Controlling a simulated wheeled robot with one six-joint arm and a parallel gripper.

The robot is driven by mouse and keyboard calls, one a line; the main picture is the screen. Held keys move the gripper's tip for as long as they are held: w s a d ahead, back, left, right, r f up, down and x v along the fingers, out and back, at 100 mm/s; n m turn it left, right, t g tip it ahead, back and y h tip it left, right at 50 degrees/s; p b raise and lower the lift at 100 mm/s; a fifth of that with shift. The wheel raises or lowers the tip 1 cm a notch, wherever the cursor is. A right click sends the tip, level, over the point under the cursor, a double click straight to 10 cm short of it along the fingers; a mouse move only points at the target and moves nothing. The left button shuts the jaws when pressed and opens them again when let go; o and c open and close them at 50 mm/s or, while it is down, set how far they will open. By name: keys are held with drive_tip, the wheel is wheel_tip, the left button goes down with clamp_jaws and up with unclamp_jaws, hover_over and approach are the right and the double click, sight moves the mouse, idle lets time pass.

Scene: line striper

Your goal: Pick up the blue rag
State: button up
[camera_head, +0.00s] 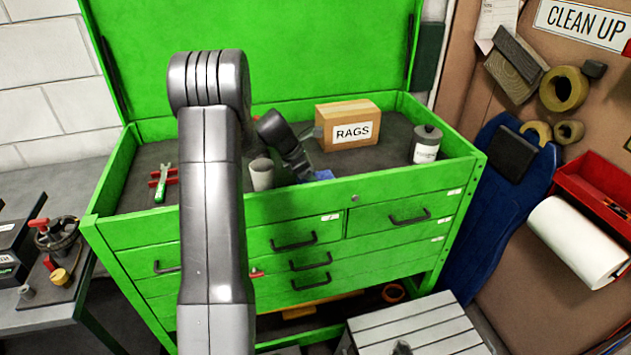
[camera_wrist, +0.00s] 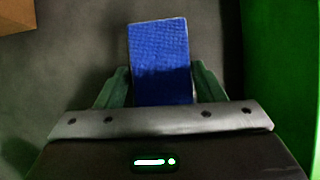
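The blue rag (camera_wrist: 160,55) is a flat, folded rectangle on the dark floor of the green tool chest's top tray. In the wrist view it reaches back between the two fingers of my gripper (camera_wrist: 160,82). The fingers stand apart, one along each long side of the rag, very close to its edges; firm contact does not show. In the head view only a small part of the blue rag (camera_head: 322,175) shows past my gripper (camera_head: 306,174), low behind the tray's front wall. My arm hides part of the tray.
The tray's green front wall (camera_head: 400,184) is close to my gripper. A cardboard RAGS box (camera_head: 330,112) stands behind it, a grey labelled bottle (camera_head: 426,145) to the right, and a grey cup (camera_head: 261,174) to the left. A green-handled tool (camera_head: 161,184) lies farther left.

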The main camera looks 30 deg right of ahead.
drive_tip(key=c, duration=0.4)
drive_tip(key=shift+c, duration=0.2)
wheel_tip(320, 180, up, 10)
drive_tip(key=shift+r+b, duration=0.25)
drive_tip(key=shift+b, duration=0.3)
